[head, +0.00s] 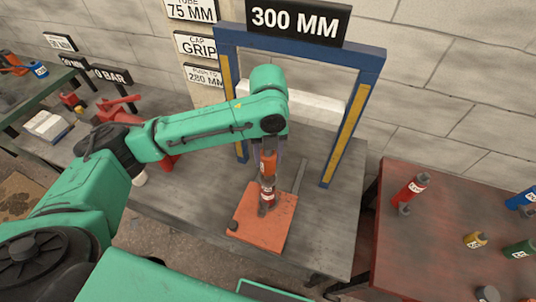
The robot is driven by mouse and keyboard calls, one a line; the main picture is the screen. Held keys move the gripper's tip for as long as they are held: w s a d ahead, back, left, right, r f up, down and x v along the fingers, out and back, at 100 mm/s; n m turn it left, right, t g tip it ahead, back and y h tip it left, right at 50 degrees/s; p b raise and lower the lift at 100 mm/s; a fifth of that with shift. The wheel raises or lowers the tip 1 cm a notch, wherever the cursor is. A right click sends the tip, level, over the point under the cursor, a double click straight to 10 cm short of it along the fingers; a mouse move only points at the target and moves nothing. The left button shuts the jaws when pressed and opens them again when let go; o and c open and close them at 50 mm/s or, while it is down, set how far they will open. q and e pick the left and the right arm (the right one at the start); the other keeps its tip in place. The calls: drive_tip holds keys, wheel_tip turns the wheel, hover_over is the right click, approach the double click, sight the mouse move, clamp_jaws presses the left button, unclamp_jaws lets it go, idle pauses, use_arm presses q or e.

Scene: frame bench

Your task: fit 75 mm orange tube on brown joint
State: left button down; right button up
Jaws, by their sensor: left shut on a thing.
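My left gripper (268,152) points down over the grey bench and is shut on the upper part of an orange tube (268,163). The tube is upright, above a short stack on an orange plate (265,232). Below it are a dark brown joint (267,181) and a lower labelled section (267,194), standing on a dark foot. The tube's lower end meets or nearly meets the joint; I cannot tell how far it is seated. The arm and fingers partly hide the tube's top. My right gripper is not in view.
A blue gauge frame (341,125) with yellow strips and a 300 MM sign (295,20) stands behind the stack. A red-brown table (400,255) at right holds a red tube (411,190) and other coloured pieces. A red clamp-like tool (117,108) lies at left.

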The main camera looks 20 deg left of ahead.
sight(268, 164)
use_arm(q)
drive_tip(key=shift+f+b, duration=0.65)
drive_tip(key=shift+f, duration=1.25)
drive_tip(key=shift+c, duration=1.1)
unclamp_jaws()
wheel_tip(268, 164, up, 15)
drive_tip(key=shift+f+b, duration=0.2)
drive_tip(key=shift+b, duration=0.15)
